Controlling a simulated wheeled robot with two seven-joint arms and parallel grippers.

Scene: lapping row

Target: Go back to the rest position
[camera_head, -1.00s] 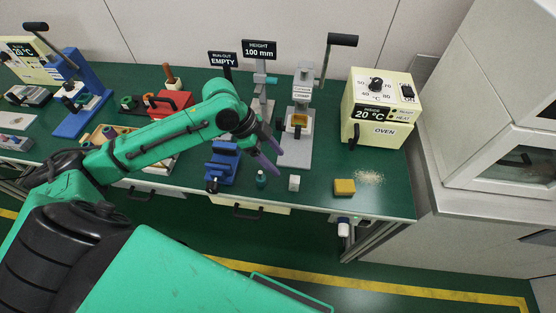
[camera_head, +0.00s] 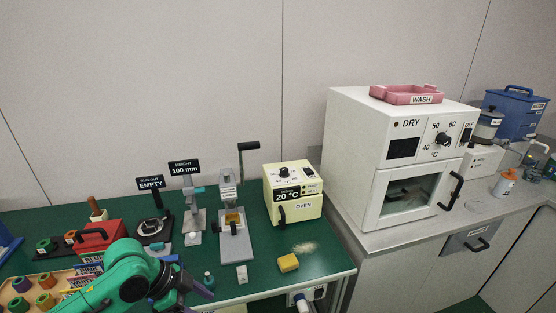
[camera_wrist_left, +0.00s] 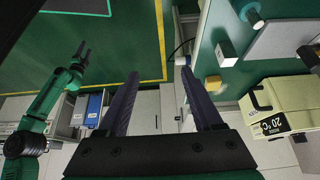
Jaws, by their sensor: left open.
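My left gripper (camera_head: 196,292) shows at the lower left of the head view, low at the front of the green bench, partly cut off by the bottom edge. In the left wrist view its two dark fingers (camera_wrist_left: 160,75) stand apart with nothing between them. A second green arm of mine shows at the left of the wrist view. Its small dark gripper (camera_wrist_left: 82,54) has two prongs apart over the green floor, holding nothing visible. It is not in the head view.
Near the left gripper are a small dark green bottle (camera_head: 209,280), a white block (camera_head: 242,274) and a yellow sponge (camera_head: 288,263). A cream oven (camera_head: 291,208), a grey press (camera_head: 235,240) and a wooden tray (camera_head: 62,284) stand on the bench. A white dryer (camera_head: 350,150) stands right.

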